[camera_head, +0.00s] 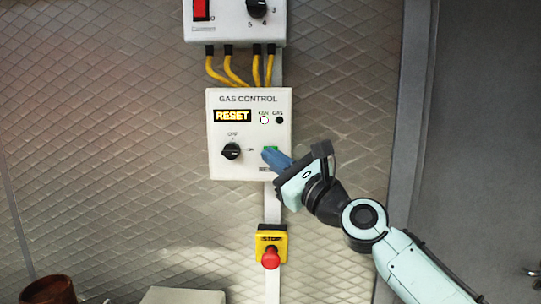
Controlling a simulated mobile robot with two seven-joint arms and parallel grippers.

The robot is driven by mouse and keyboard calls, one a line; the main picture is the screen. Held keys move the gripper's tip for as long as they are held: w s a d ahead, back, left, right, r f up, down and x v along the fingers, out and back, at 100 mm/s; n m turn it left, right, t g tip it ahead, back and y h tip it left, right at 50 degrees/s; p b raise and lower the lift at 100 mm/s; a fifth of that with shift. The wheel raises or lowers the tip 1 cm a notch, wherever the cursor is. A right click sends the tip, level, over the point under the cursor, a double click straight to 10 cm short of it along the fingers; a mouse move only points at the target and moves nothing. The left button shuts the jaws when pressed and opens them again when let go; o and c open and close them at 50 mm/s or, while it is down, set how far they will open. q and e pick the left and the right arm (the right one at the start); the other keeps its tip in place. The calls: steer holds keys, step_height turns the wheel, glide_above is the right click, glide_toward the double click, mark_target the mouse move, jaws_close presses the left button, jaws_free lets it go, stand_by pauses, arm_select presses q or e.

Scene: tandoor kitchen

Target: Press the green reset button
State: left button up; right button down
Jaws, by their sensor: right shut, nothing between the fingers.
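The green reset button (271,149) is on the lower right of the white gas control box (222,172), which is mounted on the wall. Only a small part of the button shows; my right gripper covers the rest. My right gripper (268,155) is shut and empty, its blue fingertips at the button's lower edge in the picture. I cannot tell whether the tips touch it. A lit display on the box reads RESET (232,115). My left gripper is not in view.
A black knob (231,151) sits left of the button. Below the box is a red stop button (270,258) on a yellow housing. Above, yellow cables (228,70) run to another white box (225,28). A grey upright (411,110) stands at the right.

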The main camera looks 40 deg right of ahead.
steer(key=shift+w+d, duration=0.35)
stand_by(0.9)
steer(key=shift+s+a, duration=0.5)
steer(key=shift+s, duration=0.15)
steer(key=s+a+p, duration=0.1)
steer(key=s+a, duration=0.2)
steer(key=shift+s+a, duration=0.15)
steer(key=shift+s, duration=0.25)
stand_by(0.3)
stand_by(0.9)
